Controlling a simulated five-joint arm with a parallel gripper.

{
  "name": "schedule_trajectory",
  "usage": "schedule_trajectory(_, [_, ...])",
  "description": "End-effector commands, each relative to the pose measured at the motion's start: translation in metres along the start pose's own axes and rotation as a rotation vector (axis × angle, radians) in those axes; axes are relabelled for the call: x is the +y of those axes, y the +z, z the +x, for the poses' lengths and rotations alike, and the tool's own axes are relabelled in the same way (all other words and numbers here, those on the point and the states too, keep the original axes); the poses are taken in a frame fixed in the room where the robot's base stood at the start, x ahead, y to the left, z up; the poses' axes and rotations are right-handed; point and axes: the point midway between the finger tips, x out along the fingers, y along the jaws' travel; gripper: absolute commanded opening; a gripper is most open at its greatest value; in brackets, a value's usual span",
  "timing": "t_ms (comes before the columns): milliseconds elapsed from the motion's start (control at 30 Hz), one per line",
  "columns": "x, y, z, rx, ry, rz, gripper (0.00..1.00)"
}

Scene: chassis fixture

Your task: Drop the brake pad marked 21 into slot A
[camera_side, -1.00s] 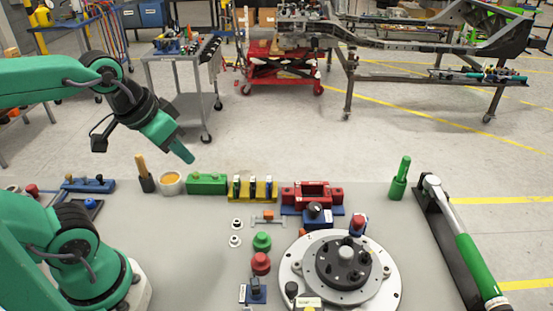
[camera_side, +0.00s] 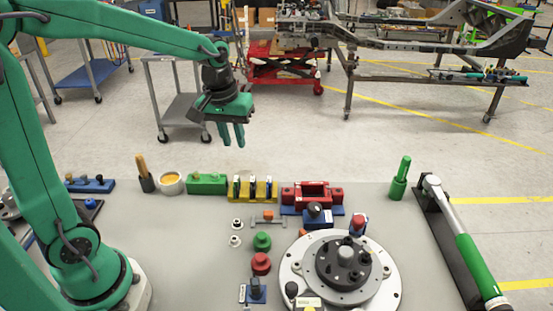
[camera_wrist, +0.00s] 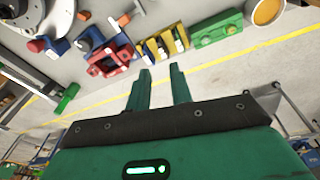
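A yellow rack (camera_side: 255,199) holds several upright dark pads with blue and white edges, in a row near the back edge of the grey table. The rack also shows in the wrist view (camera_wrist: 151,52). No number 21 and no letter A is readable, so I cannot tell which pad or slot is which. A red fixture (camera_side: 334,194) with a central opening stands just right of the rack; it also shows in the wrist view (camera_wrist: 103,68). My gripper (camera_side: 234,143) hangs above and behind the rack, fingers down. In the wrist view its fingers (camera_wrist: 160,71) are parted and empty.
A green block (camera_side: 207,185), a cup of orange material (camera_side: 171,185) and a brush (camera_side: 145,175) stand left of the rack. A round grey turntable (camera_side: 320,283) fills the front right. A green-handled lever tool (camera_side: 470,255) lies at right. The left-middle tabletop is clear.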

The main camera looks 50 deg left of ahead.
Motion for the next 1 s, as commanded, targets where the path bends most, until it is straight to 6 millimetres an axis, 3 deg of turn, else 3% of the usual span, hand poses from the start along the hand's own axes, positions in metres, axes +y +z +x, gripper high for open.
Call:
schedule_trajectory(200, [0.006, -0.027, 0.038, -0.068, -0.040, -0.117, 0.22])
schedule_trajectory(500, [0.009, -0.050, 0.080, -0.127, -0.083, -0.237, 0.22])
schedule_trajectory(1000, [0.009, -0.053, 0.091, -0.136, -0.091, -0.259, 0.22])
